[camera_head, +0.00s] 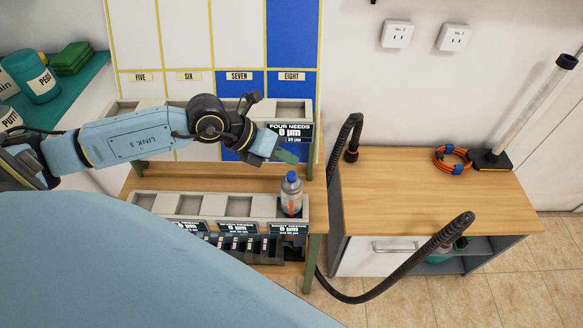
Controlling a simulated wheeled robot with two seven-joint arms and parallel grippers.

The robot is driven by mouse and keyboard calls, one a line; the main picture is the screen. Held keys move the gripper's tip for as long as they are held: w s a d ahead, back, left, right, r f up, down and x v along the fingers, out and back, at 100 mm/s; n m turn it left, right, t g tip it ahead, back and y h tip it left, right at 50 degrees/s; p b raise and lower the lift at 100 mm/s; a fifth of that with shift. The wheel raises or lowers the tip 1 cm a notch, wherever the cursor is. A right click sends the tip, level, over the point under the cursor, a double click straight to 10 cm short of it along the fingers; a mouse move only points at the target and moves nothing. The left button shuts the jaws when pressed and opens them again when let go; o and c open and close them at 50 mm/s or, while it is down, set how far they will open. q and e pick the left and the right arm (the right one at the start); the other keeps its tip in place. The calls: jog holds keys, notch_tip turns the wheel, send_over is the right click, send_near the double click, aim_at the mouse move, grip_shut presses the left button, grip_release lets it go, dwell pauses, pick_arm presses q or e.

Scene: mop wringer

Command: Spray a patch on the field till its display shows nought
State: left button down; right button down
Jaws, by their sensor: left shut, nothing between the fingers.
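The field is an upright board (188,38) of white and blue patches framed by yellow lines, with labels FIVE to EIGHT. The upper right patch (292,32) is blue. A display (290,132) headed FOUR NEEDS appears to read 0 µm. More small displays, one of them here (238,228), line the lower rack and also seem to show 0 µm. A clear bottle with a blue cap (291,192) stands upright in the lower rack's right compartment. My left gripper (285,154) is shut and empty, above the bottle and apart from it. My right gripper is out of view.
The upper rack (125,108) and lower rack (213,206) have several empty compartments. A wooden cabinet (430,190) stands right, with a black hose (410,262) arching before it. An orange cable coil (453,159) and a tube on a black base (491,160) lie towards its back.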

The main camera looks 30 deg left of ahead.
pick_arm(q)
notch_tip(320, 180, up, 3)
jog(key=shift+f+p, duration=0.1)
jog(key=shift+p, duration=0.8)
dwell(0.7)
